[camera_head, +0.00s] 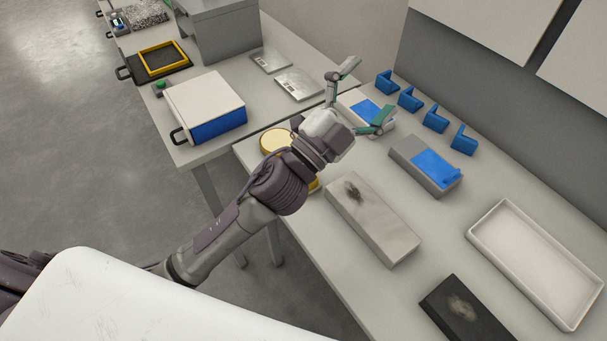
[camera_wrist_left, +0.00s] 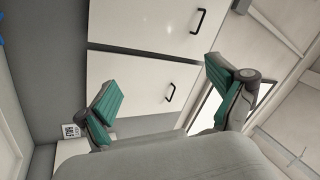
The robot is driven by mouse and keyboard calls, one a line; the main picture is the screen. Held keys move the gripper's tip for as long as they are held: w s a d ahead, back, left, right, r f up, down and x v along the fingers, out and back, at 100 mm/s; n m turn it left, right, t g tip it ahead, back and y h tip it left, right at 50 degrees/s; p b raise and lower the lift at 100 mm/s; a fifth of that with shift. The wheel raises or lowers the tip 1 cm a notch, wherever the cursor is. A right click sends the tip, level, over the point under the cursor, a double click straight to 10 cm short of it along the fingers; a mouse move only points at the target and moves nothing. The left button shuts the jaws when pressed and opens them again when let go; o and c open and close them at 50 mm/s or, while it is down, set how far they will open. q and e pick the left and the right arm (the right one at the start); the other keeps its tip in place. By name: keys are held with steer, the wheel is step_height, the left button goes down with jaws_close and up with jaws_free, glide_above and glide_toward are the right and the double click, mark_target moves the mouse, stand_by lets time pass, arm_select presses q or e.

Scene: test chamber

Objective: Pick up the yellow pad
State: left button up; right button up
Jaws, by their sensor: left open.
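A round yellow pad (camera_head: 277,141) lies near the left edge of the long bench, partly hidden behind my left wrist. A second bit of yellow (camera_head: 315,186) shows just below the wrist; I cannot tell whether it is a separate pad. My left gripper (camera_head: 365,96) is open and empty, its green-padded fingers spread above the bench, beyond and to the right of the yellow pad. In the left wrist view, the open fingers (camera_wrist_left: 163,92) face white cabinets, and no pad shows there. My right gripper is not in view.
A grey block (camera_head: 372,220), a dark block (camera_head: 462,308), a white tray (camera_head: 540,262) and a grey-and-blue box (camera_head: 408,153) stand on the bench. Several blue brackets (camera_head: 435,118) line the wall. A white-and-blue box (camera_head: 205,103) stands on the neighbouring table. White cabinets (camera_wrist_left: 135,85) have dark handles.

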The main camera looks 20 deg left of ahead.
arm_select(q)
steer(key=s+d+r+m+g+h, duration=0.3)
steer(key=s+d+m+g+h, duration=0.2)
steer(key=d+m+g+h, duration=0.75)
steer(key=s+f+m+g+y, duration=0.3)
steer(key=f+m+g+y, duration=0.4)
steer(key=m, duration=0.5)
steer(key=w+a+f+m+g+y, duration=0.2)
steer(key=w+a+f+m+y, duration=0.15)
steer(key=a+f+y, duration=0.45)
steer(key=w+a+f+n+t+y, duration=0.1)
steer(key=w+a+y, duration=0.2)
steer(key=a+y, duration=0.35)
steer(key=w+a+t+y, duration=0.1)
steer(key=w+a+y, duration=0.15)
steer(key=a, duration=0.65)
steer(key=shift+y, duration=0.35)
step_height(320, 180, down, 8)
steer(key=shift+r+p, duration=0.1)
steer(key=shift+p, duration=0.7)
step_height(320, 180, down, 5)
steer(key=shift+s+r+p, duration=0.1)
steer(key=shift+r+p, duration=0.05)
steer(key=shift+p, duration=0.85)
steer(key=shift+f, duration=0.5)
steer(key=shift+c, duration=0.2)
